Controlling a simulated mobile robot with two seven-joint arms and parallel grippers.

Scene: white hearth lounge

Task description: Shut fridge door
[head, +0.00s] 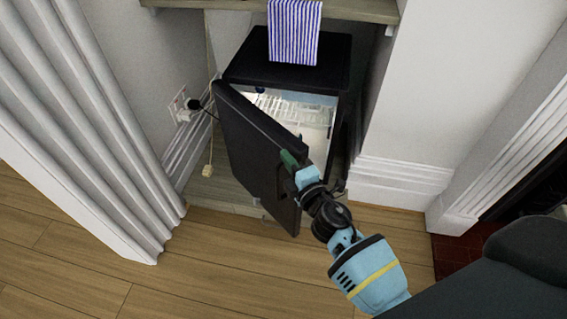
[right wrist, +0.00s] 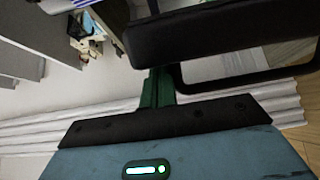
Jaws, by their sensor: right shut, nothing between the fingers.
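A small black fridge (head: 322,72) stands in an alcove under a wooden shelf. Its black door (head: 250,145) is partly open, hinged on the left, and the lit white interior with wire shelves (head: 290,112) shows behind it. My right gripper (head: 290,160) is shut, with its green fingers at the free right edge of the door. I cannot tell whether they touch it. In the right wrist view the green fingers (right wrist: 157,88) point at a black panel (right wrist: 215,32), which seems to be the door, beside a black handle-like loop (right wrist: 250,78). My left gripper is out of view.
A wooden shelf (head: 350,9) with a blue-striped cloth (head: 294,30) hangs over the fridge. A white curtain (head: 75,120) is at the left, near a wall socket (head: 181,106). A dark chair-like shape (head: 500,265) fills the lower right. The wooden floor (head: 220,265) in front is clear.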

